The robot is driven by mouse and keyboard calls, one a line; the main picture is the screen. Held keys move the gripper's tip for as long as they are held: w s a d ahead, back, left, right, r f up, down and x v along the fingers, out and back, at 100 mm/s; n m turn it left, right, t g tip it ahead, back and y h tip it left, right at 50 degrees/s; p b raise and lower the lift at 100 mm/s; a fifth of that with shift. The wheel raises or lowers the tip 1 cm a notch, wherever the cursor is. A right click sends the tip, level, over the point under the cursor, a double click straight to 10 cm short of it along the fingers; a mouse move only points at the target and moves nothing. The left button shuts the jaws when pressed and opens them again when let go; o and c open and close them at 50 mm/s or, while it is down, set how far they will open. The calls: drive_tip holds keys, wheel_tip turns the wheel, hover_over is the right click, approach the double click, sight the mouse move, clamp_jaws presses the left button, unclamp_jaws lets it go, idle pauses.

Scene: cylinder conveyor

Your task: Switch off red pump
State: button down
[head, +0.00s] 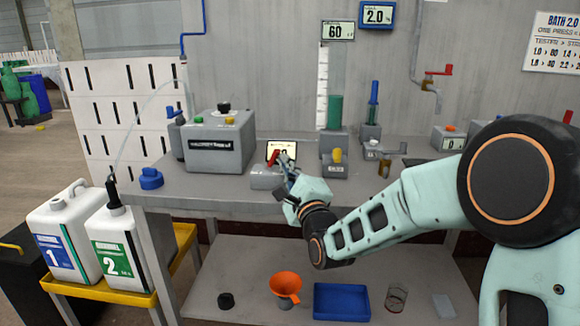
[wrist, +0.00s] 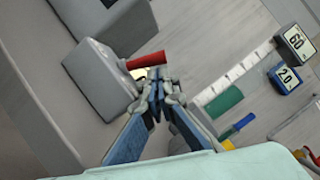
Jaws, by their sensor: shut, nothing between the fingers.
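A grey block (head: 266,178) with a red handle (head: 273,158) sits on the grey bench, just left of my gripper (head: 287,168). In the wrist view the red handle (wrist: 147,60) sticks out from the grey block (wrist: 98,78) and points up to the right. My gripper (wrist: 157,82) is shut and empty, with its blue fingers meeting at the tips right beside the handle. I cannot tell whether the fingertips touch it. A small lit display (head: 281,149) stands behind the handle, partly hidden by my fingers.
A grey box (head: 218,142) with coloured knobs stands left. A block with a yellow knob (head: 336,160) stands close right of my gripper. A red tap handle (head: 440,71) is on the wall pipe. Below are an orange funnel (head: 285,286) and blue tray (head: 341,302).

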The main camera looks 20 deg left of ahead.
sight(275, 152)
drive_tip(key=shift+a+r+n+g+p, duration=0.15)
drive_tip(key=shift+r+n+g+p, duration=0.2)
drive_tip(key=shift+n, duration=0.45)
drive_tip(key=n+p, duration=0.1)
drive_tip(key=a+r+n+g+p, duration=0.1)
drive_tip(key=n, duration=0.1)
drive_tip(key=shift+s+r+h, duration=0.2)
drive_tip(key=shift+r+h, duration=0.1)
drive_tip(key=n, duration=0.1)
drive_tip(key=a+n+g+h, duration=0.1)
drive_tip(key=shift+s+a+r+n+p, duration=0.15)
drive_tip(key=shift+a+r+n+p, duration=0.05)
drive_tip(key=shift+n+p, duration=0.2)
drive_tip(key=shift+d+f, duration=0.1)
drive_tip(key=shift+f, duration=0.05)
